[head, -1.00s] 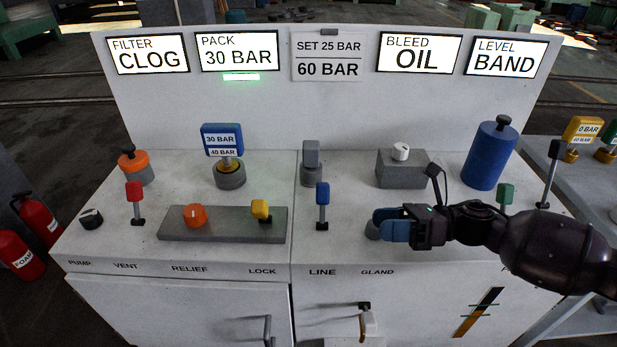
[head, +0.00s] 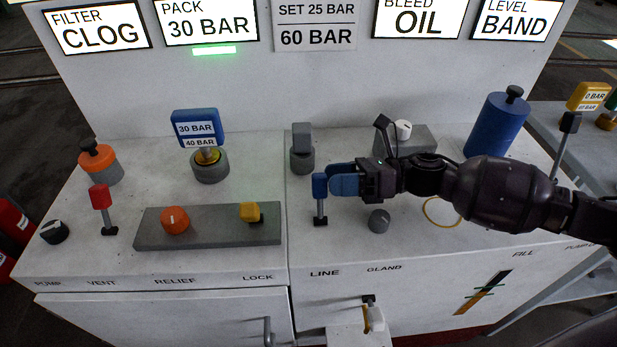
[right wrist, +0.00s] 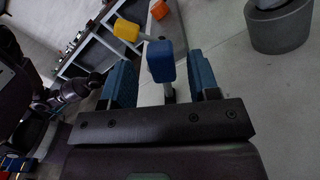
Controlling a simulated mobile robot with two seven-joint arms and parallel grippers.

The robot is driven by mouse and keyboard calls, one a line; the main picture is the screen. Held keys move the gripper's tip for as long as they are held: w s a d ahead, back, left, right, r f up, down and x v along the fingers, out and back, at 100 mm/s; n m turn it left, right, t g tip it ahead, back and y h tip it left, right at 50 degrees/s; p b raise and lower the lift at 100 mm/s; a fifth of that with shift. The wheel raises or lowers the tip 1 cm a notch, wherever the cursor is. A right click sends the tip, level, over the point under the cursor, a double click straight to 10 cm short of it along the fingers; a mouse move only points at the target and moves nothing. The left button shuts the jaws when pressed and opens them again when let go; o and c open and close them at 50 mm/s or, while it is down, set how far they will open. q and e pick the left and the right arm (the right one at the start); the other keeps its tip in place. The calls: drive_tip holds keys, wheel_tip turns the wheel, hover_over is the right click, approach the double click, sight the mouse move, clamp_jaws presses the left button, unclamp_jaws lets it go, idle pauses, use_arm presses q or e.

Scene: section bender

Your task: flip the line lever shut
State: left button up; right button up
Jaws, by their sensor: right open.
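The line lever (head: 320,187) has a blue grip on a thin post and a dark base, behind the LINE label on the panel. It stands roughly upright. My right gripper (head: 340,179) comes in from the right with its blue fingers open, their tips at the lever's grip. In the right wrist view the blue grip (right wrist: 160,62) shows in the gap between the two fingers (right wrist: 161,78), with space on both sides. I cannot tell whether a finger touches it. My left gripper is not seen in the head view.
A grey plate (head: 150,240) with an orange knob (head: 174,220) and a yellow lock lever (head: 250,212) lies to the left. A grey block lever (head: 302,145) stands behind the line lever. A grey gland knob (head: 379,221) sits below my right gripper.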

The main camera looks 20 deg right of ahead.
drive_tip(key=shift+x, duration=2.7)
clamp_jaws()
